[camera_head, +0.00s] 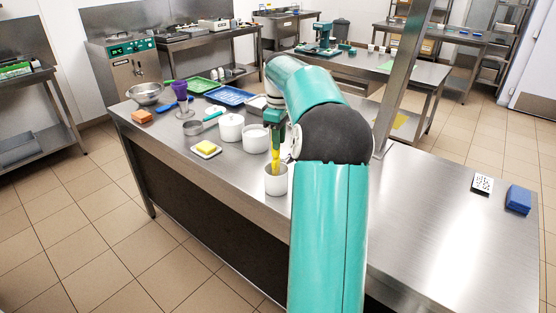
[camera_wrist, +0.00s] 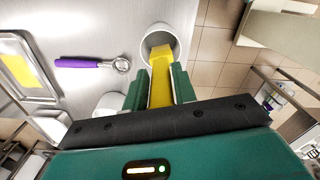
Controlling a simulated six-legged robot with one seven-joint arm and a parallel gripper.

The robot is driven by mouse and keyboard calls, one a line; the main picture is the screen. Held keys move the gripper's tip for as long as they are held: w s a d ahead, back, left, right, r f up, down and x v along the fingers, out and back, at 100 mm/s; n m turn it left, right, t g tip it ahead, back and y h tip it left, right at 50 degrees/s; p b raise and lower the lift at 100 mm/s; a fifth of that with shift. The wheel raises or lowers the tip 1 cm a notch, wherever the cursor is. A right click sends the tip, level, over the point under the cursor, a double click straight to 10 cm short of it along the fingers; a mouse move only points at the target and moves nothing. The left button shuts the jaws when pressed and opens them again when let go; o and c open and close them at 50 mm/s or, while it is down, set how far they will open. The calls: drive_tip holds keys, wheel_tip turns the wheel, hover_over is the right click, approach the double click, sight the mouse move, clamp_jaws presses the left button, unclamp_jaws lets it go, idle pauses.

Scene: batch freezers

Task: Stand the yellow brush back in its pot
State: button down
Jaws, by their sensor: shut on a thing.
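The yellow brush (camera_head: 275,162) is held upright in my gripper (camera_head: 277,137), which is shut on it. It also shows in the wrist view (camera_wrist: 162,88) between the two green fingers of my gripper (camera_wrist: 161,88). The white round pot (camera_head: 276,184) stands near the counter's front edge, directly below the brush. In the head view the brush's lower end meets the pot's mouth. In the wrist view that end overlaps the opening of the pot (camera_wrist: 176,50). I cannot tell how deep it reaches or whether it touches the bottom.
Two white containers (camera_head: 231,128) (camera_head: 255,139) stand just behind and left of the pot. A yellow block on a white dish (camera_head: 206,150) lies further left. A purple-handled tool (camera_wrist: 85,63) lies beside the pot in the wrist view. The counter's right part (camera_head: 430,215) is largely clear.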

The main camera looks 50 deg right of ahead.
sight(279, 159)
wheel_tip(279, 159, down, 6)
drive_tip(key=shift+w+r, duration=0.1)
drive_tip(key=shift+r, duration=0.05)
drive_tip(key=c, duration=1.1)
unclamp_jaws()
